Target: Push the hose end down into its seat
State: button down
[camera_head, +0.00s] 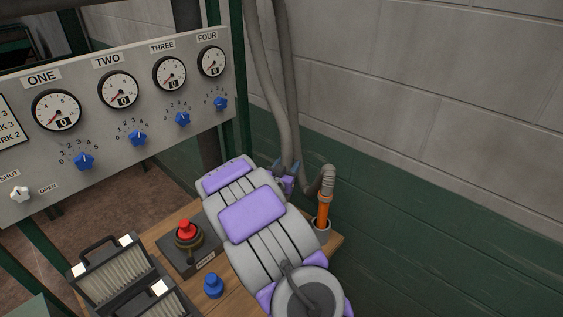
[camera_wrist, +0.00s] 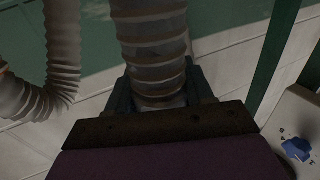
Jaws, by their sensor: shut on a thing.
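My gripper (camera_head: 287,177) is shut on a grey ribbed hose (camera_wrist: 152,45), which the wrist view shows between the dark fingers (camera_wrist: 160,92). The part below the fingers is hidden. A second grey hose length (camera_wrist: 62,45) hangs to the left in the wrist view and bends in a loop.
A wooden bench (camera_head: 205,222) carries a red button (camera_head: 186,230), a blue knob (camera_head: 213,285) and black filter-like boxes (camera_head: 118,272). A gauge panel (camera_head: 130,90) stands left of the arm. A grey and green block wall (camera_head: 440,150) closes the right side.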

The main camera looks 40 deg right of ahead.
jog(key=shift+f+b, duration=1.7)
jog(key=shift+f, duration=2.4)
jog(key=shift+s+d, duration=0.25)
jog(key=shift+s, duration=0.25)
jog(key=shift+f, duration=0.1)
jog(key=shift+f, duration=0.35)
jog(key=shift+f+b, duration=0.6)
jog(key=shift+f, duration=1.1)
jog(key=shift+c, duration=1.7)
grip_release()
jog(key=shift+a, duration=0.1)
